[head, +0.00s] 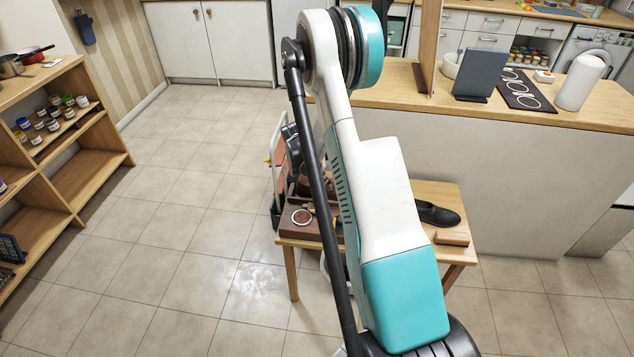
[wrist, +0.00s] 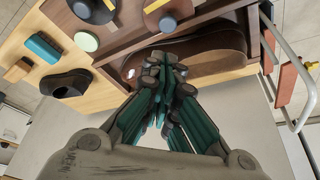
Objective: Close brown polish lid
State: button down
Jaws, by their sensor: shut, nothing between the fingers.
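The wrist view shows a brown disc (wrist: 168,11) with a yellow strip and a dark disc (wrist: 93,9) at the top edge, both cut off. I cannot tell which is the brown polish lid or whether it is hinged open. In the head view my arm hides most of the gripper area.
A black shoe (head: 437,214) stands on the small table (head: 440,194). The wrist view shows a teal block (wrist: 43,47), a pale green disc (wrist: 86,41) and a metal rail (wrist: 290,60) at the right. A counter wall (head: 520,175) rises behind; floor at left is clear.

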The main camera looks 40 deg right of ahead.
jog(key=b+x, duration=0.2)
jog(key=x, duration=0.5)
jog(key=shift+f, duration=0.1)
